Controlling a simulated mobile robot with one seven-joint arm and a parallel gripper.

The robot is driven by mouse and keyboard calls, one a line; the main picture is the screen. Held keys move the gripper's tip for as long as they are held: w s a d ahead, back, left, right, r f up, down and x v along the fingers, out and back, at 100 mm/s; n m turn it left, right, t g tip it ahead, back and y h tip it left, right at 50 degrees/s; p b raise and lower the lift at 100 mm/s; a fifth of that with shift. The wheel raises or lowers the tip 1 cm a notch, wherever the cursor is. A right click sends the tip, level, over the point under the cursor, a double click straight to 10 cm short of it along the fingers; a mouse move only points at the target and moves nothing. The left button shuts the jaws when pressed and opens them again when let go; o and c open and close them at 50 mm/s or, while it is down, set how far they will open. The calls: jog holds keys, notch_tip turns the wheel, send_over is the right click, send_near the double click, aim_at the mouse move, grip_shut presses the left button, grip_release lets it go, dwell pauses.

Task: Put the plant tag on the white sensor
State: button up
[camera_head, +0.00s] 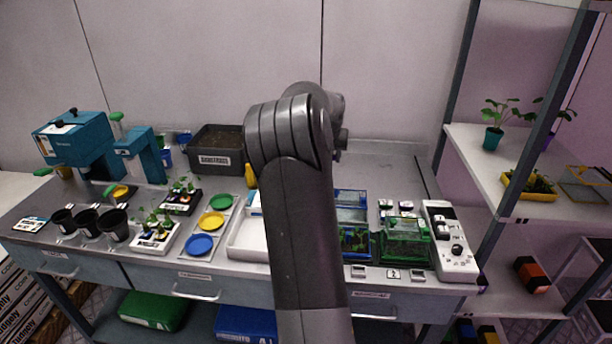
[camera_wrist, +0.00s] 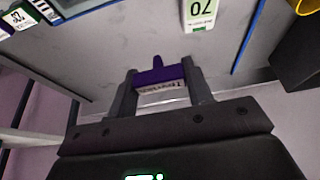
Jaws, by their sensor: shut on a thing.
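In the wrist view my gripper (camera_wrist: 161,92) is shut on a small purple piece with a white lettered face, which looks like the plant tag (camera_wrist: 156,76). It is held between the two fingertips, apart from the grey surface beyond. A white card-like piece with a green band and large digits (camera_wrist: 200,12) is at the top of the wrist view. I cannot tell which thing is the white sensor; small white pieces (camera_head: 406,205) stand at the right of the bench in the head view. My arm hides my gripper and the tag there.
The grey bench carries a long white panel with black knobs (camera_head: 449,241), green-framed clear boxes (camera_head: 405,240), a dark substrate bin (camera_head: 217,149), coloured dishes (camera_head: 199,244) and black pots (camera_head: 114,224). A shelf rack (camera_head: 480,160) stands at the right. Bare bench shows behind the small white pieces.

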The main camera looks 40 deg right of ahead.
jog(key=w+a+f, duration=0.1)
jog(key=w, duration=0.1)
jog(key=w+a+f, duration=0.1)
jog(key=w+f, duration=0.1)
jog(key=w+a+f, duration=0.1)
jog(key=w, duration=0.1)
jog(key=shift+w+a+f, duration=0.1)
jog(key=shift+w+f, duration=0.1)
jog(key=shift+w, duration=0.15)
jog(key=shift+w+f, duration=0.1)
jog(key=shift+f, duration=1.95)
jog(key=shift+f, duration=0.2)
jog(key=o, duration=0.9)
jog(key=shift+o, duration=0.2)
